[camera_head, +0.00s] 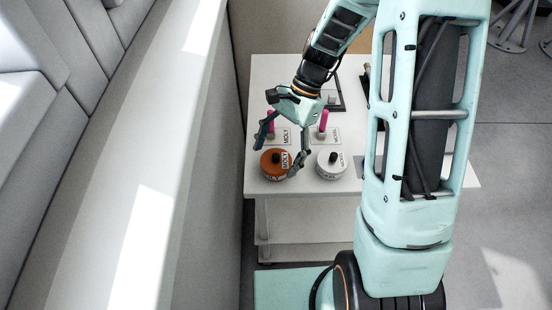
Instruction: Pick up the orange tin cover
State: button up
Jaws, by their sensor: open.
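The orange tin (271,166) stands near the front left corner of the white table, with MOLY lettering on it. Its orange cover has a dark knob (276,157) on top. My gripper (280,160) is open over the tin, pointing down, one finger towards its left side and the other towards its right side. I cannot tell whether the fingers touch it. The right finger hides part of the tin's right side.
A white tin (331,165) with a dark knob stands close on the right. Behind the tins, pink-handled items (323,122) stand by MOLY labels. A dark-framed item lies further back on the white table (262,80). A grey wall borders the left.

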jog(key=c, duration=1.2)
jog(key=shift+o, duration=0.2)
jog(key=shift+r, duration=0.1)
